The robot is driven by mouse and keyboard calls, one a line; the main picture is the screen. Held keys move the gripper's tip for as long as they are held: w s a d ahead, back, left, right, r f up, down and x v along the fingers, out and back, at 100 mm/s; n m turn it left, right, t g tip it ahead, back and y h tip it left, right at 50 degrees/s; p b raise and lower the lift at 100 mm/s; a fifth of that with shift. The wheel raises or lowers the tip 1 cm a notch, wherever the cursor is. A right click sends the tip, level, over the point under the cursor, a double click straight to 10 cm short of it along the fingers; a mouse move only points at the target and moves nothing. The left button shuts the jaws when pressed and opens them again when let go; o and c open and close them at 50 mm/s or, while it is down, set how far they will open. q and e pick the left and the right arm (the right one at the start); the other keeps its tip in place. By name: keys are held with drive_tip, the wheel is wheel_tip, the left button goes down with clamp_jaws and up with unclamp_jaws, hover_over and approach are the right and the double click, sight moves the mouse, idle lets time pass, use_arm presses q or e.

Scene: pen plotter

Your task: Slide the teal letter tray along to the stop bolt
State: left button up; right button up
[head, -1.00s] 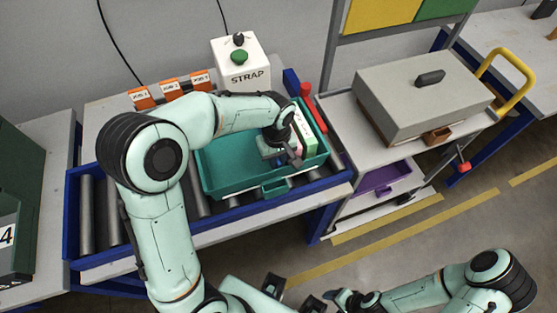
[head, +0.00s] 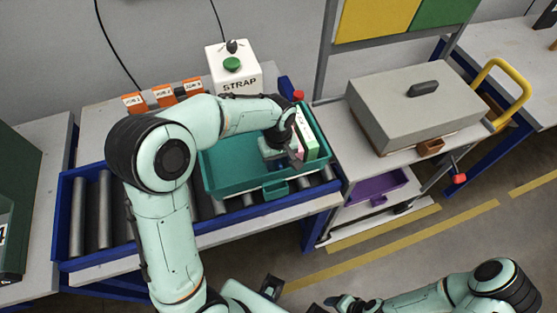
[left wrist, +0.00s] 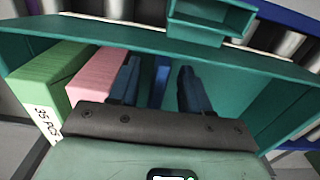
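The teal letter tray (head: 230,176) sits on the roller conveyor in the head view. Its wall and front handle also show in the left wrist view (left wrist: 225,60). My left gripper (head: 296,158) reaches down inside the tray near its right end. In the left wrist view its two fingers (left wrist: 158,88) stand apart, with a narrow blue thing visible between them. A green box (left wrist: 50,85) and a pink box (left wrist: 97,75) stand in the tray beside the fingers. A red part (head: 298,96), possibly the stop bolt, shows behind the tray's far right corner, mostly hidden. My right gripper is only partly visible at the bottom.
Rollers (head: 92,210) lie bare left of the tray within the blue conveyor frame (head: 66,225). A white STRAP box (head: 234,75) with a green button and orange labelled blocks (head: 165,95) stand behind. A cart with a grey case (head: 410,105) stands right.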

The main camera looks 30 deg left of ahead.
use_arm(q)
wheel_tip(320, 180, up, 13)
drive_tip(key=p, duration=0.1)
drive_tip(key=shift+r, duration=0.2)
use_arm(e)
drive_tip(key=shift+w+r, duration=0.6)
drive_tip(key=shift+r, duration=0.3)
